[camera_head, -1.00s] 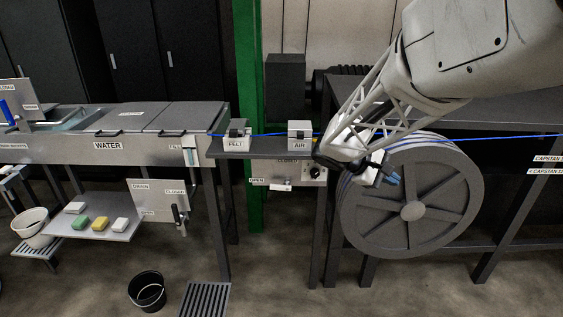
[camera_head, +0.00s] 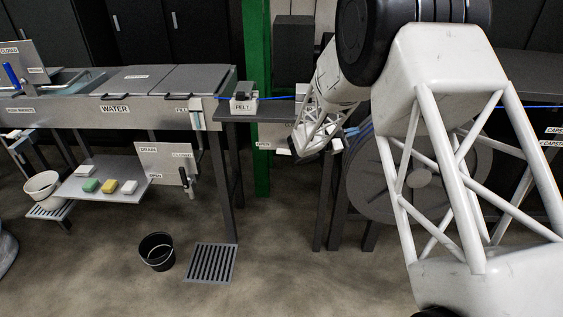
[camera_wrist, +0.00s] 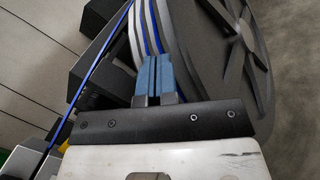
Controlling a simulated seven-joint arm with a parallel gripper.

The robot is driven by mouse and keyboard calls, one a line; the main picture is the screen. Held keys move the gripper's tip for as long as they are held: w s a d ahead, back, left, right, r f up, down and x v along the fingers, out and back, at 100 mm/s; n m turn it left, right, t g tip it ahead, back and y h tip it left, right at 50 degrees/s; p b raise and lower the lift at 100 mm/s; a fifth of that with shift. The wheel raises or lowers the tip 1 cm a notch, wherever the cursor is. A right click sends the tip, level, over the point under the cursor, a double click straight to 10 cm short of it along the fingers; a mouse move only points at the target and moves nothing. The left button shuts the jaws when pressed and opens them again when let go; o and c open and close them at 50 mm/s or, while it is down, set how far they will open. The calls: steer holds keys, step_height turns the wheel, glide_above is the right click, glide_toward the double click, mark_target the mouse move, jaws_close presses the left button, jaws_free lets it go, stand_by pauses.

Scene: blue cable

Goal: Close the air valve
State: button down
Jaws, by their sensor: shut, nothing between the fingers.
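The air valve panel (camera_head: 263,145) sits under the shelf in the middle of the head view. Its OPEN label shows at its left end. My arm hides most of the panel, so I cannot tell the handle's position. My gripper (camera_head: 351,130) is right of the panel, by the rim of the cable reel, and partly hidden by my arm. In the wrist view the two blue fingers (camera_wrist: 155,78) are together and empty, in front of the reel's edge. The valve cannot be made out in the wrist view.
The grey reel (camera_head: 385,180) stands right of the panel; its wound blue cable (camera_wrist: 150,30) shows in the wrist view. A blue cable (camera_head: 270,98) runs above the shelf (camera_head: 262,111) past the FELT block (camera_head: 243,104). A green post (camera_head: 257,50) stands behind. A bucket (camera_head: 157,251) and grate (camera_head: 210,263) lie below.

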steer(key=w+a+f+n+t+y, duration=0.2)
steer(key=w+a+f+n+t, duration=0.15)
steer(key=a+f+t, duration=0.35)
steer(key=w+a+f+n+t+y, duration=0.35)
steer(key=a+f+n, duration=0.2)
steer(key=f, duration=0.35)
steer(key=w+a+f+n+t+y, duration=0.2)
steer(key=w+a+f+n+t, duration=0.15)
steer(key=a+f+t, duration=0.45)
steer(key=s+a+f+n+t+y, duration=0.2)
steer(key=a+f+n+y, duration=0.3)
steer(key=f+y, duration=0.3)
step_height(320, 180, down, 3)
steer(key=shift+s+a+n+y, duration=0.2)
steer(key=shift+s+n+y, duration=0.15)
steer(key=shift+s+n, duration=0.4)
steer(key=shift+w+r, duration=0.15)
steer(key=shift+w, duration=0.1)
glide_toward(287, 150)
steer(key=w+a+r, duration=0.1)
steer(key=w+r, duration=0.1)
steer(key=w, duration=0.3)
steer(key=shift+w+a+r, duration=0.2)
steer(key=shift+a+r, duration=0.05)
steer(key=shift+a, duration=0.1)
